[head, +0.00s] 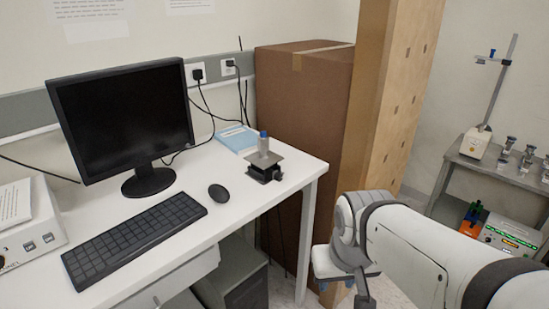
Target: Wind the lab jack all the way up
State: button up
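The lab jack (263,172) stands on the white desk near its right end, beside the mouse. It is small and dark, with a flat grey top plate. The plate looks close to the base, so the jack seems low. A small grey item with a blue cap (263,144) stands upright on the plate. I cannot make out the jack's knob. My gripper (364,299) is only partly in view at the bottom edge, to the right of the desk and well apart from the jack. Its fingertips are not clear, so its opening cannot be told.
The white desk (240,193) also holds a monitor (125,115), a keyboard (135,235), a mouse (218,193) and a blue folder (237,138). A large brown box (300,100) stands behind the desk's right end. A grey bench (500,168) with lab equipment is at the right.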

aim_at(279, 177)
jog(key=z, duration=3.05)
jog(key=i, duration=0.1)
jog(key=u, duration=3.75)
jog(key=i, duration=0.5)
jog(key=z, duration=0.05)
